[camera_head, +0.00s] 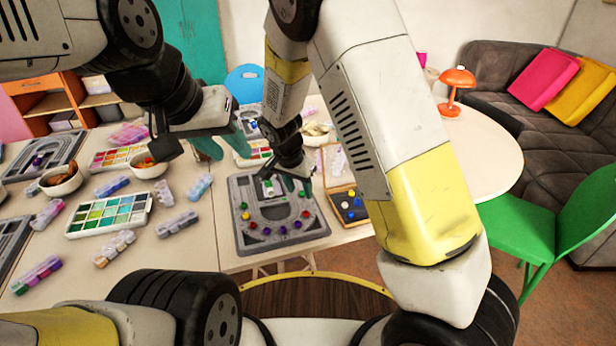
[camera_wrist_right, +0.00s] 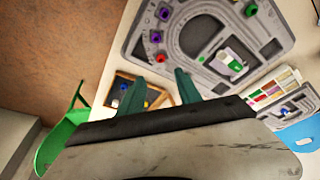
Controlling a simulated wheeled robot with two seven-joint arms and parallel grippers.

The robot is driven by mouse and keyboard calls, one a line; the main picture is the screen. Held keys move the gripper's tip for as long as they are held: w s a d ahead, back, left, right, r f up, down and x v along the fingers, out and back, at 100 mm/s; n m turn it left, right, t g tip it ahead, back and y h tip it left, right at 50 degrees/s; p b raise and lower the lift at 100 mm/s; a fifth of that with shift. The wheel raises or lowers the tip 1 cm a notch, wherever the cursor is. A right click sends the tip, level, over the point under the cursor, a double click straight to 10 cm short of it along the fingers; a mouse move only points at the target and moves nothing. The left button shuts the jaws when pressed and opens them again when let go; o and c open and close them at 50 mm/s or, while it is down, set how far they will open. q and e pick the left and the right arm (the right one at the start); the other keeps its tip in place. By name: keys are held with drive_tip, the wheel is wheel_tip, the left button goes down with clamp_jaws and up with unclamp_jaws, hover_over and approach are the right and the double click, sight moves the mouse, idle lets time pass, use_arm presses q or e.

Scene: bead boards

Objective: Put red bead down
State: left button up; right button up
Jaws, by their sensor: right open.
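A red bead (camera_head: 305,213) sits on the right side of the grey bead board's (camera_head: 240,240) curved track in the head view. A red bead (camera_wrist_right: 156,37) also shows on the board in the right wrist view. Another red bead (camera_head: 252,225) sits at the track's lower left. My right gripper (camera_head: 290,178) is over the board's far part. In the right wrist view its two teal fingers (camera_wrist_right: 160,92) stand apart with no bead visible between them. My left gripper (camera_head: 224,146) is further left, above the table, its fingers apart and apparently empty.
A wooden box (camera_head: 331,182) with dark compartments and loose beads stands right of the board. Left are a palette of green squares (camera_head: 72,228), bowls (camera_head: 62,184) and several clear bead cases (camera_head: 177,223). A green chair (camera_head: 520,240) stands right.

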drive_tip(key=s+d+r+n+t+y, duration=0.1)
drive_tip(key=s+d+r, duration=0.4)
drive_tip(key=r, duration=0.3)
drive_tip(key=s+d+r+n+y, duration=0.1)
drive_tip(key=s+d+r+y, duration=0.1)
drive_tip(key=s+d+r, duration=0.45)
drive_tip(key=s+d+r+n+t+y, duration=0.15)
drive_tip(key=d+r, duration=0.25)
drive_tip(key=r, duration=0.5)
drive_tip(key=s+d+r+n, duration=0.2)
drive_tip(key=s+r, duration=0.1)
drive_tip(key=s, duration=0.6)
drive_tip(key=shift+d+t+h, duration=0.35)
drive_tip(key=shift+d, duration=0.05)
